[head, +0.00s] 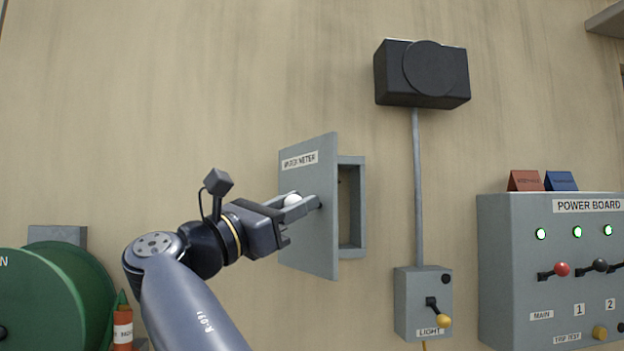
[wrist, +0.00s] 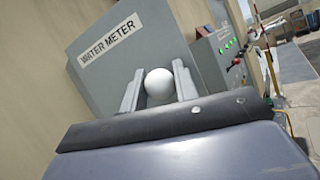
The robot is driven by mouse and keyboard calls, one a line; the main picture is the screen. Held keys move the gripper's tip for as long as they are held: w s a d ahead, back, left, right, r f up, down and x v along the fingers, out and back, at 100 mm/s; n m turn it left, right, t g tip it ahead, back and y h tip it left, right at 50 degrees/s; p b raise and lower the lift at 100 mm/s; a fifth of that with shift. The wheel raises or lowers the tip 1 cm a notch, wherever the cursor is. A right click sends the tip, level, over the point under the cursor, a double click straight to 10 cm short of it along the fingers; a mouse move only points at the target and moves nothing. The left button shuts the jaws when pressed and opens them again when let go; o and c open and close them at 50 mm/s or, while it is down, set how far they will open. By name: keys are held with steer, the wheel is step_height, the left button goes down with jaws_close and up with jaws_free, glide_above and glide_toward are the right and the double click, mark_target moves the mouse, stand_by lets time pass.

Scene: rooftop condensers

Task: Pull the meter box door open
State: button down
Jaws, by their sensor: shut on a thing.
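The meter box door (head: 312,240) is grey with a "WATER METER" label and stands partly open, swung out from the wall. The meter box (head: 352,206) shows its frame and dark opening to the right of the door. A round white knob (head: 292,199) sits on the door's front. My gripper (head: 299,206) is shut on the knob. In the wrist view the knob (wrist: 159,84) lies between my two fingers (wrist: 157,88), with the door (wrist: 135,48) behind it. The inside of the box is mostly hidden by the door.
A light switch box (head: 423,300) and the power board (head: 550,265) are on the wall to the right. A black box (head: 421,74) is mounted above. A green reel (head: 50,300) and an orange cone-like bottle (head: 122,325) stand at lower left. The wall left of the door is clear.

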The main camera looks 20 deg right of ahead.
steer(key=w+a+m+g+p, duration=0.3)
steer(key=a+m+g+p, duration=0.3)
steer(key=g+p, duration=0.3)
steer(key=shift+a+g+h, duration=0.4)
steer(key=shift+a+g, duration=0.45)
steer(key=shift+g, duration=0.35)
steer(key=shift+w, duration=0.1)
steer(key=c, duration=1.1)
jaws_free()
steer(key=shift+c, duration=0.2)
